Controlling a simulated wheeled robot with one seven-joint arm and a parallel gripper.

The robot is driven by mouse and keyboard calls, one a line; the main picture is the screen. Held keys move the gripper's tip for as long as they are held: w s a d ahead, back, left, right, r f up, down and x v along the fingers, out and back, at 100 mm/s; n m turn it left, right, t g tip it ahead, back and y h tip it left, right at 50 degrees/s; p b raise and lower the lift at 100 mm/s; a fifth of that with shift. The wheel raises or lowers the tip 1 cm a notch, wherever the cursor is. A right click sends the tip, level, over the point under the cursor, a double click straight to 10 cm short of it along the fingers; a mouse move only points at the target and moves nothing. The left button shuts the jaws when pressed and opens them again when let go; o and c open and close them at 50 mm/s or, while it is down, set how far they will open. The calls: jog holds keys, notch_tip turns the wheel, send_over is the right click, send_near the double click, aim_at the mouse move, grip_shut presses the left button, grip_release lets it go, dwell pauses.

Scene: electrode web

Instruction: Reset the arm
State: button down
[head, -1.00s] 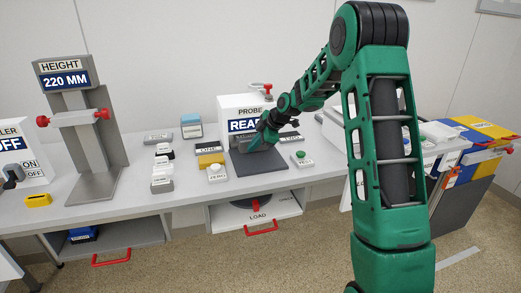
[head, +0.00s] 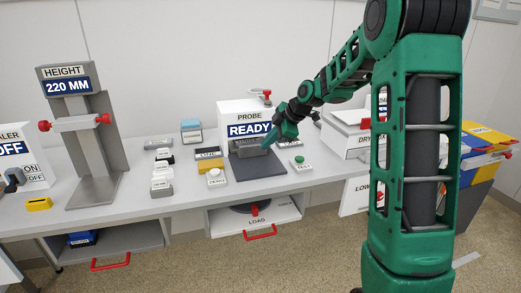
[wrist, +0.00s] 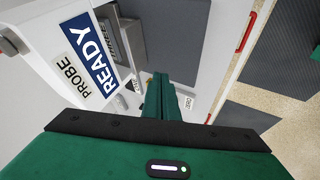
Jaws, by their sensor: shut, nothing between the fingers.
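My green arm reaches in from the right of the head view, its elbow high. My gripper (head: 267,144) hangs in front of the white probe unit (head: 232,112), which reads "READY", above the right side of its dark plate (head: 258,168). In the wrist view the green fingers (wrist: 160,82) lie together, with nothing between them. The "PROBE READY" face (wrist: 88,68) is at their left there. A grey block on the plate is partly covered by the gripper in the head view.
Near the plate are a white-button box (head: 215,177), a green-button box (head: 299,163) and a yellow-topped block (head: 209,162). The height stand (head: 92,140), reading "220 MM", stands left. A load drawer (head: 255,218) with a red handle is below. Bare bench lies between stand and blocks.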

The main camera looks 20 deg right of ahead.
jog(key=s+d+m+g+h, duration=0.1)
jog(key=s+m+g, duration=0.2)
jog(key=s+m, duration=0.7)
jog(key=s+d+f+m+g+h, duration=0.1)
jog(key=s+m, duration=1)
jog(key=s, duration=2.4)
jog(key=shift+s+d+f+m+g+h, duration=0.3)
jog(key=shift+d+g+h, duration=0.45)
jog(key=shift+g, duration=0.45)
jog(key=shift+a, duration=0.1)
